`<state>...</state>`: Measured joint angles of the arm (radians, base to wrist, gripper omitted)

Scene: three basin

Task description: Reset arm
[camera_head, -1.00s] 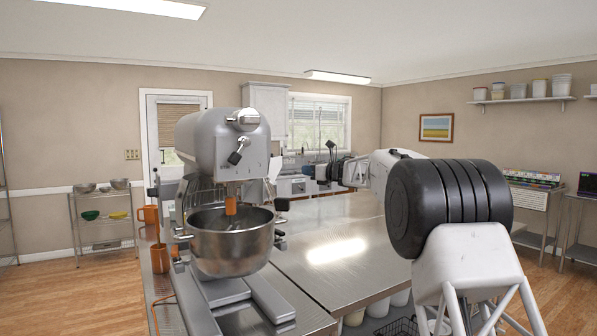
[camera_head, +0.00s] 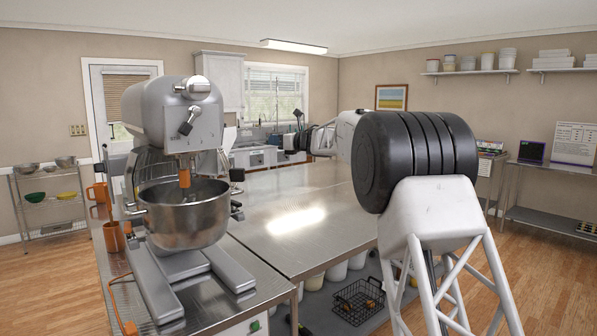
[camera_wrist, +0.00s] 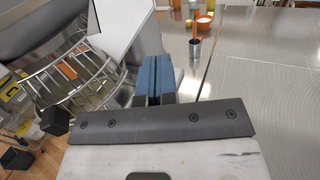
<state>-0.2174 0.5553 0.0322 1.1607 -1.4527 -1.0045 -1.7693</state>
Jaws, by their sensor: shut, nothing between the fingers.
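My gripper shows in the wrist view, its two blue fingers (camera_wrist: 154,75) pressed together beyond a dark bracket, with nothing between them. In the head view my arm rises at the right, with a large black ridged joint on a white link. A white part of it shows behind that joint; the fingers cannot be made out there. The stand mixer (camera_head: 180,115) stands at the left with its steel bowl (camera_head: 183,212) under the head. The fingers appear clear of the tabletop in the wrist view.
A steel table (camera_head: 300,205) runs back from the mixer, its middle mostly clear. Orange mugs (camera_head: 113,236) stand left of the mixer. A wire basket (camera_head: 358,300) is below the table. Curved metal bars (camera_wrist: 85,75) lie left of the fingers; a metal cup (camera_wrist: 195,48) stands beyond.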

